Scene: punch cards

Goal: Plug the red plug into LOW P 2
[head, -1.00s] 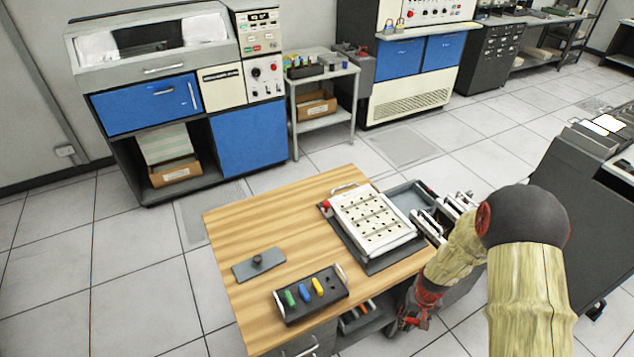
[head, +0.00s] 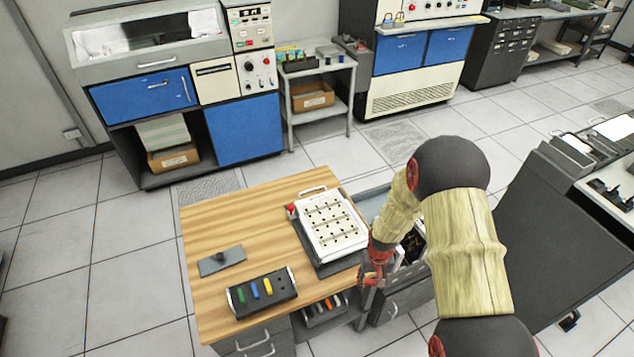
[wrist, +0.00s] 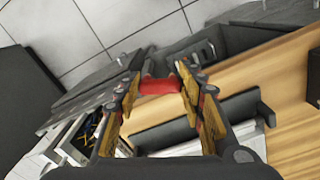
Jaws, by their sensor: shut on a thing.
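My gripper (wrist: 158,86) is shut on the red plug (wrist: 160,85), which sits between its fingertips in the wrist view. In the head view my gripper (head: 374,277) hangs by the right edge of the wooden table, to the lower right of the white plugboard (head: 346,238). The plugboard has rows of small dark holes and lies in a dark frame on the table. Its labels are too small to read, so I cannot tell which hole is LOW P 2. The plug is hard to make out in the head view.
The wooden table (head: 225,285) also bears a dark tray (head: 281,291) with green, blue and yellow plugs, and a grey plate with a knob (head: 221,260). A red knob (head: 291,208) is at the plugboard's upper left corner. An open drawer (head: 374,203) lies right of the plugboard.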

